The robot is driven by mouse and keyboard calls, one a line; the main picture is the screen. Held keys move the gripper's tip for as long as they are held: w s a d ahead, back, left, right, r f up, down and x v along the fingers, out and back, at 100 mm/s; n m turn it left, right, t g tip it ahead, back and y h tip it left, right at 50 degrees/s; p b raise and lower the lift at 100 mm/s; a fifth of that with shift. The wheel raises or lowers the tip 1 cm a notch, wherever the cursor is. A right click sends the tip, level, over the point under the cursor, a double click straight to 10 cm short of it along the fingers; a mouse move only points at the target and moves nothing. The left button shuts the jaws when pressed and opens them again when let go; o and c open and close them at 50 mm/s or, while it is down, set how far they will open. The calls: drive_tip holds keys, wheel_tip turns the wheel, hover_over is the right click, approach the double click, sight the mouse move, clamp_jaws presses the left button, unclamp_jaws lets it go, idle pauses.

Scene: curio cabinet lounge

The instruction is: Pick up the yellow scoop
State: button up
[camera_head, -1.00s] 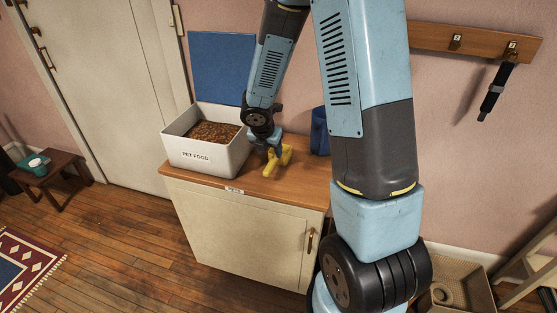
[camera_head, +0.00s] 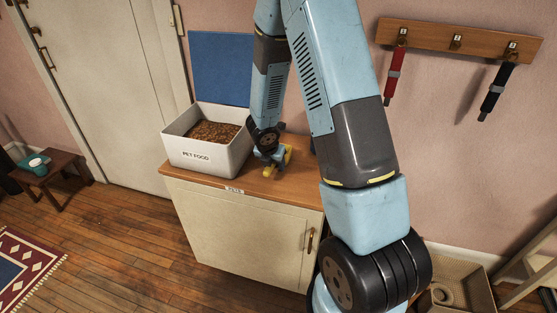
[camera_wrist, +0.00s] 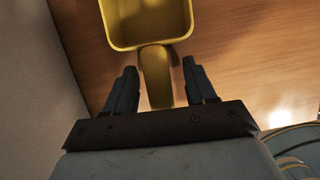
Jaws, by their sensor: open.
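The yellow scoop (camera_wrist: 148,22) lies on the wooden top of a low cabinet. In the wrist view its bowl is at the top, and its handle runs down between my two fingers. My gripper (camera_wrist: 160,76) is open, with one finger on each side of the handle and a visible gap on both sides.
A white box of pet food (camera_head: 197,158) stands just left of my gripper on the cabinet (camera_head: 240,230). A blue panel (camera_head: 222,68) rises behind it. Red (camera_head: 393,75) and black (camera_head: 497,90) straps hang from a wall rack. The cabinet top's front strip is clear.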

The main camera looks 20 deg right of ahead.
drive_tip(key=shift+w+f, duration=0.1)
drive_tip(key=shift+f, duration=0.1)
clamp_jaws()
idle(0.5)
